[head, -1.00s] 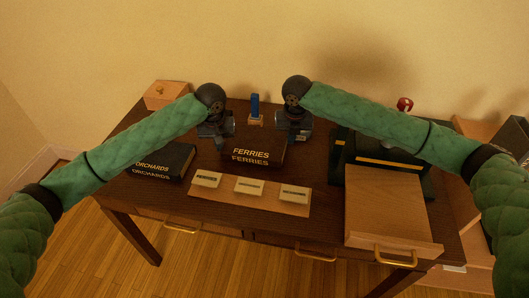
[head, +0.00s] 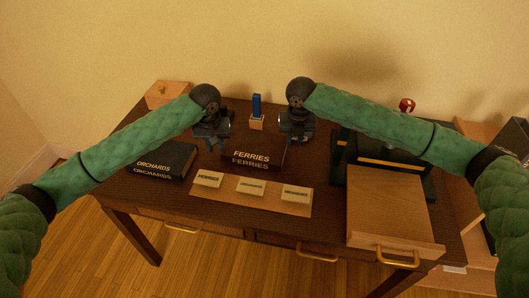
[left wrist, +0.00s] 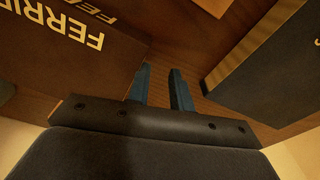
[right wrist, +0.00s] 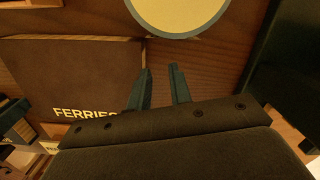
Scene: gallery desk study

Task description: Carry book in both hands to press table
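The black book (head: 250,160) lettered FERRIES lies on the dark wooden desk (head: 225,228). My left gripper (head: 211,142) is beside the book's left end, open and empty. In the left wrist view its two fingers (left wrist: 160,88) are apart, with the FERRIES book (left wrist: 60,75) to their left, not between them. My right gripper (head: 298,138) is beside the book's right end, open and empty. In the right wrist view its fingers (right wrist: 160,88) are apart, with the book (right wrist: 75,80) to their left. I cannot tell which piece is the press table.
A second black book, ORCHARDS (head: 160,160), lies at left. A board with several label cards (head: 250,187) lies in front. A dark piece with a gold strip (head: 385,163) and a wooden panel (head: 385,210) stand right. A blue item on a wooden block (head: 256,122) stands behind.

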